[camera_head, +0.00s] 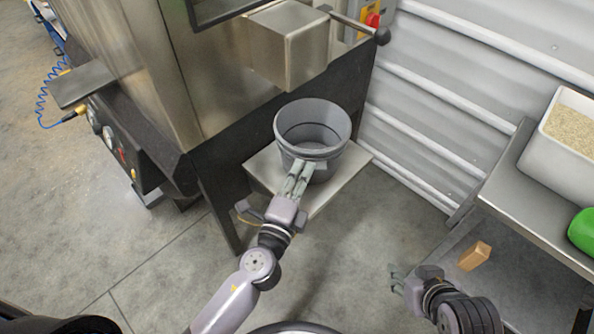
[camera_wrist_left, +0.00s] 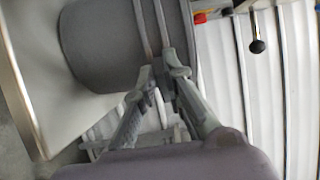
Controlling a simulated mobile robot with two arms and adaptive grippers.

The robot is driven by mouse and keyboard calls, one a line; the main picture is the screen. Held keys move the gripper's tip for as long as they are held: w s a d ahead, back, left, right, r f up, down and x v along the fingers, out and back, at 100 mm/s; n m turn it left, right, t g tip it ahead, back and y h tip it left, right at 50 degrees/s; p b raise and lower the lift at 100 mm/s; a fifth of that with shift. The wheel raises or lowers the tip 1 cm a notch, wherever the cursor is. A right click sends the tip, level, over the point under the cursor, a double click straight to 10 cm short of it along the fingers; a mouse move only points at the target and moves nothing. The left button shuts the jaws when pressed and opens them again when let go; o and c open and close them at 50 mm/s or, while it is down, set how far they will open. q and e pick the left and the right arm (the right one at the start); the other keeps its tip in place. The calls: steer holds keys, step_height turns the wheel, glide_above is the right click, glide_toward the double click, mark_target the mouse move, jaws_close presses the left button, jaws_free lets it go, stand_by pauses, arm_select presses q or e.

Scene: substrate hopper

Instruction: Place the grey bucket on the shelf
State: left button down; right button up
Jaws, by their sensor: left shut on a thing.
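The grey bucket (camera_head: 312,128) stands upright and open-topped at a small metal shelf (camera_head: 262,166) below the hopper's outlet in the head view. I see no contents in it. My left gripper (camera_head: 299,172) is shut on the near side of the bucket, by its rim band. In the left wrist view, the fingers (camera_wrist_left: 163,80) meet at the bands of the bucket (camera_wrist_left: 100,45). I cannot tell whether the bucket's base touches the shelf. My right gripper (camera_head: 396,279) is empty above the floor at the lower right; its fingers look apart.
The steel hopper machine (camera_head: 290,45) stands behind the bucket, its boxy outlet just above. A corrugated wall (camera_head: 440,90) is at the right. A metal table (camera_head: 530,205) holds a white bin (camera_head: 565,155) and a green object (camera_head: 583,230). A brown block (camera_head: 475,256) is near my right gripper.

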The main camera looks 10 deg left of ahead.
steer(key=shift+w+a+r+t, duration=0.2)
steer(key=shift+w+a+t, duration=0.1)
steer(key=shift+w, duration=0.3)
steer(key=shift+w+r, duration=0.1)
steer(key=shift+w, duration=0.05)
arm_select(q)
steer(key=shift+f, duration=0.1)
steer(key=c, duration=1.7)
jaws_free()
arm_select(e)
steer(key=shift+w+a+r+t, duration=0.1)
steer(key=shift+w+r+t, duration=0.05)
steer(key=shift+w+t, duration=0.15)
arm_select(q)
steer(key=shift+o, duration=0.2)
arm_select(e)
steer(key=shift+s, duration=0.1)
